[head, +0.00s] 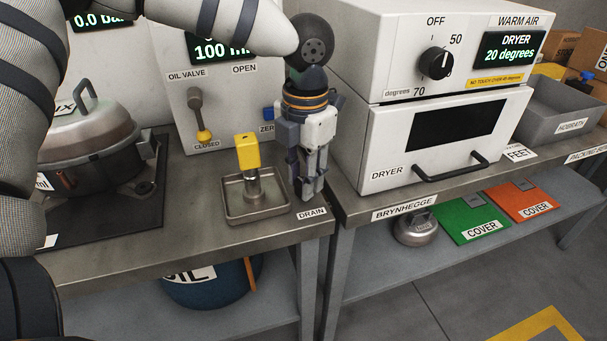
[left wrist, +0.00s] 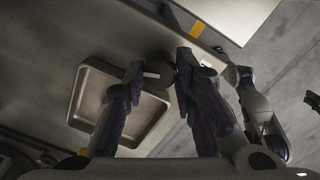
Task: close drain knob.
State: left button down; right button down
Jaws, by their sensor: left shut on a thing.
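My left gripper (head: 310,192) points down at the front edge of the bench, just right of the drain tray (head: 228,205) and behind the DRAIN label (head: 311,213). In the left wrist view its fingers (left wrist: 160,72) are closed around a small grey round piece, the drain knob (left wrist: 158,70). The knob is hidden by the gripper in the head view. The square metal tray also shows in the left wrist view (left wrist: 92,92), left of the fingers. A yellow-topped metal post (head: 246,153) stands upright in the tray.
The white dryer (head: 375,150) stands close to the right of my gripper. The oil valve panel (head: 215,110) is behind, and a lidded pot (head: 95,135) stands at the left. A lower shelf holds green (head: 470,217) and orange (head: 522,200) covers.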

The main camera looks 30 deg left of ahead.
pick_arm(q)
jog(key=m, duration=0.4)
jog(key=c, duration=1.3)
grip_release()
notch_tip(320, 180, up, 12)
jog(key=shift+d, duration=0.15)
jog(key=shift+s, duration=0.1)
